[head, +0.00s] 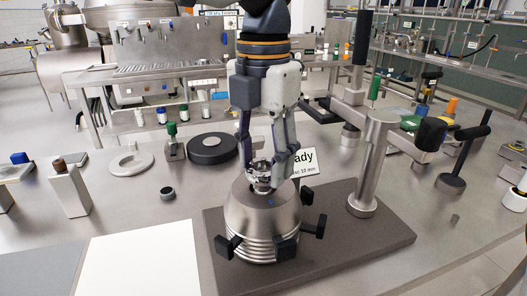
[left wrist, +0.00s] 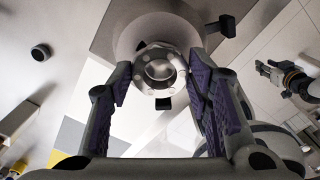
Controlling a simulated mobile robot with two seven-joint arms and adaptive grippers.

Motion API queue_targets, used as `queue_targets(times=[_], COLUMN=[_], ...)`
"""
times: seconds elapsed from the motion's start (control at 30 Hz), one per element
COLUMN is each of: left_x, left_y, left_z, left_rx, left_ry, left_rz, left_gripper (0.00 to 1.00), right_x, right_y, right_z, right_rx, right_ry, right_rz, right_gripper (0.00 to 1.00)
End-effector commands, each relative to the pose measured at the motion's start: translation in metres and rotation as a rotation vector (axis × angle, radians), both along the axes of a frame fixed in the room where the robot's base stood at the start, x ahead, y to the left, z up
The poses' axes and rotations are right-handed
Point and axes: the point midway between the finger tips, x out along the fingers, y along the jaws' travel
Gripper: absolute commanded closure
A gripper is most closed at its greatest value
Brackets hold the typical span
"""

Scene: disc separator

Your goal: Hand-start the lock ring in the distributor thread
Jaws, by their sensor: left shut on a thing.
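My left gripper (head: 262,178) points straight down over the silver bowl (head: 262,215), which has a ribbed lower part. Its two fingers are shut on a small silver ring-like part with notches in its rim, which looks like the lock ring (left wrist: 160,68). The ring sits at the top centre of the bowl. Whether it touches the distributor thread is hidden by the fingers and the ring itself. An arm with an orange band at the right of the left wrist view appears to be my right one, with its gripper (left wrist: 266,70) far from the bowl; its jaws are too small to judge.
The bowl stands on a dark base plate (head: 380,242) with black clamps around it. A steel post (head: 370,160) with black-handled arms rises at its right. A black disc (head: 212,149), a pale ring (head: 130,163) and a small black knob (head: 167,193) lie to the left. A white sheet (head: 140,260) lies in front.

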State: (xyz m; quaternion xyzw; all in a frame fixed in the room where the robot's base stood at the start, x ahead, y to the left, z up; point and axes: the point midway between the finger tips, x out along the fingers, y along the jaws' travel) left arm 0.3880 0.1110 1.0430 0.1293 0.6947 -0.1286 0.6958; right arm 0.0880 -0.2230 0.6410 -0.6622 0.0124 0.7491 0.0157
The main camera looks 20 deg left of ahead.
Motion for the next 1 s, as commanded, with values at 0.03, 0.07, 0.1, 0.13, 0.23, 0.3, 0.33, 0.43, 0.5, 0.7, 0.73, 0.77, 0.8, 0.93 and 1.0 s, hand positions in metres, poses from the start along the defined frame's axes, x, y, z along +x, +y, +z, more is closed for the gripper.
queue_targets(times=[0.03, 0.07, 0.1, 0.13, 0.23, 0.3, 0.33, 0.43, 0.5, 0.7, 0.73, 0.77, 0.8, 0.93, 1.0], left_x=[0.0, 0.0, 0.0, 0.0, 0.0, 0.0, 0.0, 0.0, 0.0, 0.0, 0.0, 0.0, 0.0, -0.001, -0.001], left_y=[0.0, 0.0, 0.0, 0.0, 0.0, 0.0, 0.0, 0.0, 0.0, 0.0, 0.0, 0.0, 0.0, 0.0, 0.0], left_z=[-0.002, -0.002, -0.003, -0.004, -0.005, -0.006, -0.007, -0.009, -0.01, -0.012, -0.012, -0.012, -0.012, -0.013, -0.013], left_rx=[0.0, -0.001, -0.001, -0.001, 0.0, 0.0, 0.0, 0.001, 0.001, 0.003, 0.003, 0.003, 0.003, -0.001, -0.001], left_ry=[0.001, 0.001, 0.001, 0.001, 0.002, 0.002, 0.003, 0.005, 0.006, 0.01, 0.01, 0.011, 0.011, 0.013, 0.014], left_rz=[-0.001, -0.001, -0.001, -0.001, -0.001, -0.001, -0.001, -0.001, -0.001, -0.001, -0.001, -0.001, -0.002, -0.135, -0.243], left_gripper=[1.0, 1.0, 1.0, 1.0, 1.0, 1.0, 1.0, 1.0, 1.0, 1.0, 1.0, 1.0, 1.0, 1.0, 1.0], right_x=[0.0, 0.0, 0.0, 0.0, 0.0, 0.0, 0.0, 0.0, -0.001, -0.001, -0.001, -0.001, -0.001, -0.001, -0.001], right_y=[0.0, 0.0, 0.0, 0.0, 0.0, 0.0, 0.0, 0.0, 0.0, 0.0, 0.0, 0.0, 0.0, 0.0, 0.0], right_z=[0.0, 0.0, 0.0, 0.0, 0.0, 0.0, 0.0, 0.0, -0.001, -0.001, -0.001, -0.001, -0.001, -0.001, -0.001], right_rx=[0.0, 0.0, 0.0, 0.0, 0.0, 0.0, 0.0, 0.0, 0.0, 0.0, 0.0, 0.0, 0.0, 0.0, 0.0], right_ry=[0.0, 0.0, 0.0, 0.0, 0.001, 0.001, 0.001, 0.002, 0.002, 0.004, 0.004, 0.004, 0.004, 0.005, 0.005], right_rz=[0.0, 0.0, 0.0, 0.0, 0.0, 0.0, 0.0, 0.0, 0.0, 0.0, 0.0, 0.0, 0.0, 0.0, 0.0], right_gripper=[0.67, 0.67, 0.67, 0.67, 0.67, 0.67, 0.67, 0.67, 0.67, 0.67, 0.67, 0.67, 0.67, 0.67, 0.67])
